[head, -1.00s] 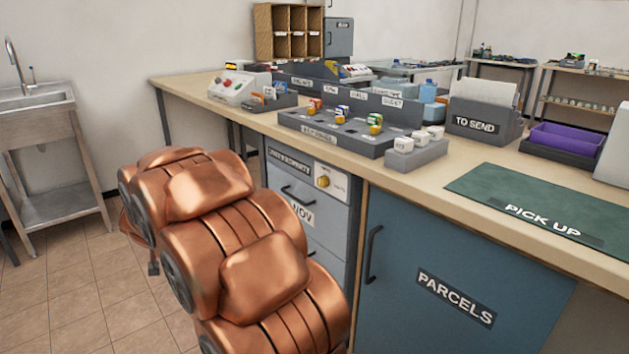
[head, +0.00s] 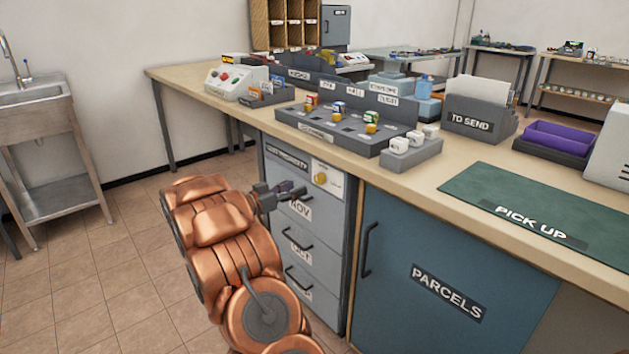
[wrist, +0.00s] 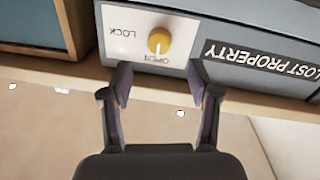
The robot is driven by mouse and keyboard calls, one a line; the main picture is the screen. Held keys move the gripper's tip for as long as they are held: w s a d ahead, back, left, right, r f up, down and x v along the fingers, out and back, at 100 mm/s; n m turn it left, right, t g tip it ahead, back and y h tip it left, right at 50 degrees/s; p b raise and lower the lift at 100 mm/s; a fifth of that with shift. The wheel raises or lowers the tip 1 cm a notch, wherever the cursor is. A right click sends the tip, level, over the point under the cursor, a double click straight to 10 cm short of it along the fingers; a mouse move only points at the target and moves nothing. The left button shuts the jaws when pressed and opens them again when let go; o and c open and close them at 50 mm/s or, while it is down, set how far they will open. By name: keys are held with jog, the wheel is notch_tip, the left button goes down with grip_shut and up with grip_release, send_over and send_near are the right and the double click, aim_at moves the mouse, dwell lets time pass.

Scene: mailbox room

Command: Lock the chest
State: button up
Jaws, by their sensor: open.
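The chest is a grey drawer unit (head: 338,240) under the counter. Its top front carries a LOST PROPERTY label (wrist: 262,60) and a white plate (wrist: 125,25) marked LOCK and OPEN. A yellow round knob (wrist: 158,41) sits on that plate; its pale mark appears to point toward OPEN. The knob also shows in the head view (head: 320,178). My gripper (wrist: 158,83) is open and empty in the wrist view. Its two fingertips are spread below the knob in the picture, apart from it. In the head view my gripper (head: 288,192) is left of the knob, before the top drawers.
Drawer handles (head: 300,245) stick out below the knob. A blue PARCELS cabinet (head: 440,260) stands to the right. The wooden counter (head: 410,175) above holds a grey key tray (head: 345,135) and a green PICK UP mat (head: 530,205). Floor at left is clear, up to a metal sink (head: 45,130).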

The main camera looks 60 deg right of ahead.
aim_at(317, 180)
jog(key=b+x, duration=0.1)
jog(key=x, duration=0.4)
jog(key=shift+s+d+f, duration=0.1)
jog(key=shift+s, duration=0.05)
jog(key=shift+b+x, duration=0.3)
jog(key=shift+x, duration=0.85)
jog(key=c, duration=1.2)
